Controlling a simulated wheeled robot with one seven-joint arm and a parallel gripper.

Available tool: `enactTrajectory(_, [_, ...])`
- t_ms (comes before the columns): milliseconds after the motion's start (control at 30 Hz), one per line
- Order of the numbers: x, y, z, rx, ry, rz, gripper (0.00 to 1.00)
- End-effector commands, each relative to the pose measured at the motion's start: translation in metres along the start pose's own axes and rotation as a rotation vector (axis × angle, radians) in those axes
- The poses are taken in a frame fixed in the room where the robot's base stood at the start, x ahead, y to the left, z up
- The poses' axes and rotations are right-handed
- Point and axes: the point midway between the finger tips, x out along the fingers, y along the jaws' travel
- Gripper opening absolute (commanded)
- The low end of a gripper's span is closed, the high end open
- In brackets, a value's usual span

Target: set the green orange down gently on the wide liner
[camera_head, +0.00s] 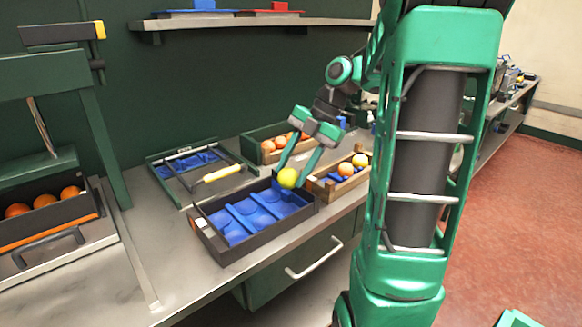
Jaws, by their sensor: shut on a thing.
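The green orange (288,178) looks yellow-green. My gripper (294,168) is shut on it, with the fingers pointing down to the left. The orange shows over the far right corner of a dark open tray. A blue liner with round hollows and raised bars, which looks like the wide liner (233,232), lies in that tray. The hollows that I can see are empty. I cannot tell from this view how high the orange is above the liner, or whether it touches the tray wall.
A smaller blue-lined tray (155,172) with a cream-handled tool (222,174) lies at back left. A dark bin (92,207) with oranges is far left.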

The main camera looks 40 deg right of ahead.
Motion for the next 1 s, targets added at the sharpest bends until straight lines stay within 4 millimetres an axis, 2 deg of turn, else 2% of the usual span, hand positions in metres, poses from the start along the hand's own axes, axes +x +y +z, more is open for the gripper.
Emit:
enactTrajectory(600, [0.046, -0.017, 0.018, 0.002, 0.001, -0.001, 0.18])
enactTrajectory(1000, [0.060, -0.022, 0.024, 0.000, 0.000, -0.001, 0.18])
